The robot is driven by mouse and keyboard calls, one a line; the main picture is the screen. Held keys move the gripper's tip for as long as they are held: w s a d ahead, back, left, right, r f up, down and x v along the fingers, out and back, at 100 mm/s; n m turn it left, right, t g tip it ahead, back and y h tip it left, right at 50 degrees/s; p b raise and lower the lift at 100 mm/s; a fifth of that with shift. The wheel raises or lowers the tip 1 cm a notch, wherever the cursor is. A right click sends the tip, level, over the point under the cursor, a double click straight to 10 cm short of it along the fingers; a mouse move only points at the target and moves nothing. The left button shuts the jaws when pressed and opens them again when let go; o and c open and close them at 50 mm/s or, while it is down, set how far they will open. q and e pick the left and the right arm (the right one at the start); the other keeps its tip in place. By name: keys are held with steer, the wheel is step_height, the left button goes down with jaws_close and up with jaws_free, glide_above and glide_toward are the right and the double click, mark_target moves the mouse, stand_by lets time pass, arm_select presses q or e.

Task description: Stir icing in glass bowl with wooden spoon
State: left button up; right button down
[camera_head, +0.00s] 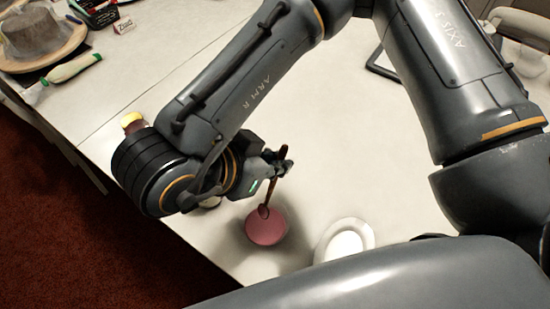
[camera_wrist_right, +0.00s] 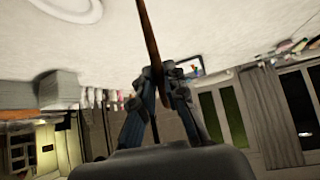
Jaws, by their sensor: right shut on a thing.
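My right gripper (camera_head: 281,165) is shut on the dark brown wooden spoon (camera_head: 273,190), near its upper part. The spoon points down, and its bowl end meets the pink icing (camera_head: 266,228). The icing shows as a round pink patch; the glass bowl's wall around it is hard to make out. In the right wrist view the fingers (camera_wrist_right: 165,78) close around the spoon's handle (camera_wrist_right: 148,35), which runs up to the top edge; the icing is out of that view. My left gripper is not in view.
A white plate (camera_head: 327,236) with a white round thing stands right of the icing. The table middle is clear.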

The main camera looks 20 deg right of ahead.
stand_by(0.6)
step_height(320, 180, up, 5)
steer(key=p, duration=0.3)
stand_by(0.4)
